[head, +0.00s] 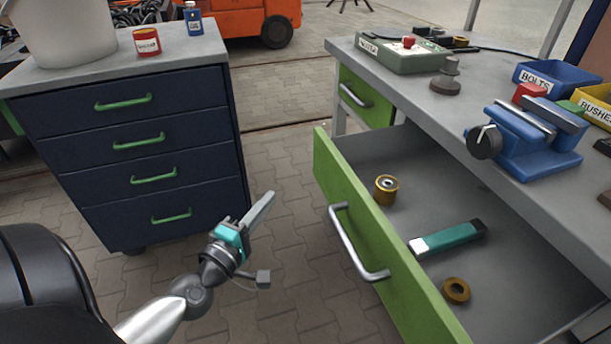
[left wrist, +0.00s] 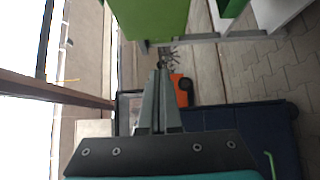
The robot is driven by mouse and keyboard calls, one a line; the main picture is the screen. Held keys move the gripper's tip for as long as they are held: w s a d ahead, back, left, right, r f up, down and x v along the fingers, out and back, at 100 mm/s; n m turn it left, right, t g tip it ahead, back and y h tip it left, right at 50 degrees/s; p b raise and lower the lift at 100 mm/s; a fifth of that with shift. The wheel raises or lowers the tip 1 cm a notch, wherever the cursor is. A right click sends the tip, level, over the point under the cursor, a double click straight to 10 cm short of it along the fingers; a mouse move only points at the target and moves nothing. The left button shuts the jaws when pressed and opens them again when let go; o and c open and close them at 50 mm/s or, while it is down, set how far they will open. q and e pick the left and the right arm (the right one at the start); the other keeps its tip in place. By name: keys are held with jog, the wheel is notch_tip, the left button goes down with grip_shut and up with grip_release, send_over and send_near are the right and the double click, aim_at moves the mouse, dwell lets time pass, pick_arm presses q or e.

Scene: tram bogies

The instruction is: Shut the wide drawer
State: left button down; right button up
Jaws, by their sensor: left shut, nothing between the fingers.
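The wide drawer (head: 372,238) has a green front and a grey bar handle (head: 352,245), and stands pulled out from the grey workbench (head: 440,115). Inside it lie a brass cylinder (head: 386,190), a teal and white tool (head: 447,237) and a brass ring (head: 456,290). My left gripper (head: 268,198) is shut and empty, left of the drawer front and apart from it. Its closed fingers show in the left wrist view (left wrist: 160,75), with a green panel (left wrist: 150,18) at the top; I cannot tell which drawer that is. My right gripper is not in view.
A dark blue cabinet (head: 140,165) with green handles stands left of my left gripper. A smaller green drawer (head: 365,97) sits under the bench's far end. A blue vise (head: 530,135) and bins are on the bench. Paved floor lies between cabinet and drawer.

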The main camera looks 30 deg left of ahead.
pick_arm(q)
jog(key=p, duration=0.1)
send_near(316, 160)
jog(key=w+a, duration=0.2)
jog(key=a, duration=0.1)
jog(key=w, duration=0.1)
jog(key=w+d+p, duration=0.1)
jog(key=w, duration=0.1)
jog(key=shift+d, duration=0.2)
jog(key=shift+w+d, duration=0.4)
jog(key=shift+w, duration=0.05)
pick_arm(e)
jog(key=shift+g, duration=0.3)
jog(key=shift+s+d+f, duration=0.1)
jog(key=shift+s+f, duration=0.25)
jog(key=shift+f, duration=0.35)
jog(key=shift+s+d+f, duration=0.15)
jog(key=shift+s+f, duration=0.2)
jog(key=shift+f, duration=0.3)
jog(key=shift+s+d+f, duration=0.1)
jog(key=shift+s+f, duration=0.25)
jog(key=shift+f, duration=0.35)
